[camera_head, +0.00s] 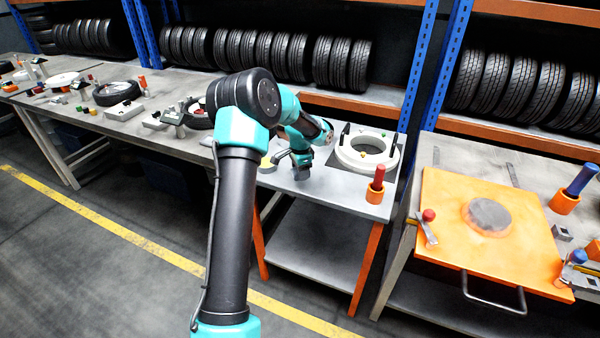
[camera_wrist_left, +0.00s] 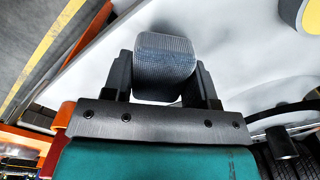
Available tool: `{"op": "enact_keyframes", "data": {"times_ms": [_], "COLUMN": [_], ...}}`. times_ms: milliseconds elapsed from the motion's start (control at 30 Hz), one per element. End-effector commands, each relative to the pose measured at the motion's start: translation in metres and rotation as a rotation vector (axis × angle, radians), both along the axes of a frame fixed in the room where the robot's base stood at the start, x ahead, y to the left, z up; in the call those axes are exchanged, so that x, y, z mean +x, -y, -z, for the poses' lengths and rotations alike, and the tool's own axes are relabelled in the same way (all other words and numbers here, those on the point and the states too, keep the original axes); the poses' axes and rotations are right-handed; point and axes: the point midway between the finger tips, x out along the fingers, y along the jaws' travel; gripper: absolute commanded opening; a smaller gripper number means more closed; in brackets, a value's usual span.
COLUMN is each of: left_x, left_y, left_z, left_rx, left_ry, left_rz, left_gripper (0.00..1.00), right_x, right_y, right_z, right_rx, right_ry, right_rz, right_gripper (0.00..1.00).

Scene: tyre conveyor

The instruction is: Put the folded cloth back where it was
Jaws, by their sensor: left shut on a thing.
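The folded cloth (camera_wrist_left: 165,66) is a grey-blue, fine-ribbed block. In the left wrist view it sits between the two dark fingers of my left gripper (camera_wrist_left: 165,78), which are shut on it. In the head view my left gripper (camera_head: 301,168) is low over the light grey table (camera_head: 330,188), left of the white ring (camera_head: 367,152). The cloth is hard to make out there, and I cannot tell whether it touches the table. My right gripper is in neither view.
An orange cup with a red handle (camera_head: 376,190) stands at the table's front right corner. A yellow-rimmed round item (camera_wrist_left: 312,14) lies beside the gripper. An orange board (camera_head: 450,215) is on the right-hand bench. Tyres (camera_head: 340,64) line the shelf behind.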

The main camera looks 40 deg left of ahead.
Motion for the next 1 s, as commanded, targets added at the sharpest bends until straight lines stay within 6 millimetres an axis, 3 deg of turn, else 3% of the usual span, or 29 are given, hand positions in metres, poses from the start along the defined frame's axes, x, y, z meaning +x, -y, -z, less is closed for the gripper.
{"op": "enact_keyframes", "data": {"times_ms": [233, 767, 1000], "left_x": [0.023, 0.03, 0.029], "left_y": [-0.022, -0.03, -0.029], "left_z": [0.003, 0.005, 0.037], "left_rx": [0.0, 0.0, -0.002], "left_ry": [0.0, 0.001, -0.001], "left_rz": [-0.001, -0.002, 0.0], "left_gripper": [0.3, 0.3, 0.3], "right_x": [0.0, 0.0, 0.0], "right_y": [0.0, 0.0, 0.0], "right_z": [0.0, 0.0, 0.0], "right_rx": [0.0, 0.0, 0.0], "right_ry": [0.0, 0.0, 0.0], "right_rz": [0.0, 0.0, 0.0], "right_gripper": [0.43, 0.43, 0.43]}}
